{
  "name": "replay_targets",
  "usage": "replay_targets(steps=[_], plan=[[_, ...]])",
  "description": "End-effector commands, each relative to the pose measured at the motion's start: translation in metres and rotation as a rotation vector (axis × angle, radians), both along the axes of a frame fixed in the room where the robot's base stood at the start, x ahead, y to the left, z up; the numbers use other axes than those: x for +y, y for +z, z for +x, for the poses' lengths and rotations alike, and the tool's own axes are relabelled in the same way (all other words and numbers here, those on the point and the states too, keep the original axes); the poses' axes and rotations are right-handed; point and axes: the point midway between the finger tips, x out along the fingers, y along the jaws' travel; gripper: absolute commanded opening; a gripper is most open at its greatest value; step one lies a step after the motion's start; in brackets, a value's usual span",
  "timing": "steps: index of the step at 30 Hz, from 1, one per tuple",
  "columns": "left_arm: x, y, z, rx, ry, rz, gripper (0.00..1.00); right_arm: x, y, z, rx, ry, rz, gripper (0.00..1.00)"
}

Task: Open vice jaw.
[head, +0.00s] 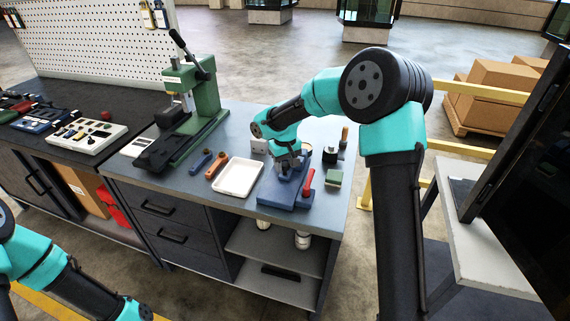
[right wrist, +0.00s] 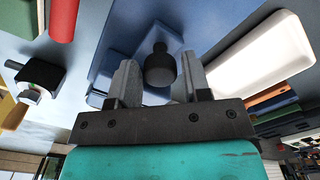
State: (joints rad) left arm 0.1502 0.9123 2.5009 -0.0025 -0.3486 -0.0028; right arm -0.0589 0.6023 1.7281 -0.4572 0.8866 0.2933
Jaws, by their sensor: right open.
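The blue vice (head: 284,192) sits near the front right of the grey-blue workbench, with a red lever (head: 308,183) on its right side. My right gripper (head: 289,171) is above the vice, pointing down, and hides part of it. In the right wrist view its two fingers are apart, with a dark round knob (right wrist: 160,68) between them; I cannot tell whether they touch it. The blue vice body (right wrist: 125,40) and the red lever (right wrist: 64,17) also show there. My left arm shows at the lower left of the head view, its gripper out of frame.
A white tray (head: 238,177) lies just left of the vice. A green press (head: 205,95) stands further left. A small green block (head: 333,178) and a dark block with a knob (head: 329,154) are close on the right. The bench's front edge is near.

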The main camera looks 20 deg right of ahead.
Motion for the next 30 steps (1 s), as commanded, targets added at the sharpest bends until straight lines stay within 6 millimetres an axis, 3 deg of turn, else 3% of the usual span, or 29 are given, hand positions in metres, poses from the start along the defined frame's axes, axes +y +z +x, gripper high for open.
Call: replay_targets(steps=[8, 21, 30], plan=[[0.0000, 0.0000, 0.0000, 0.000, 0.000, 0.000, 0.43, 0.0000, -0.0007, 0.0001, -0.001, 0.000, 0.000, 0.43], [0.0000, 0.0000, 0.0000, 0.000, 0.000, 0.000, 0.43, 0.0001, -0.0004, 0.0001, -0.001, 0.001, 0.000, 0.01], [0.0000, 0.0000, 0.0000, 0.000, 0.000, 0.000, 0.43, 0.0092, -0.0001, -0.0009, -0.001, 0.011, 0.000, 0.00]])
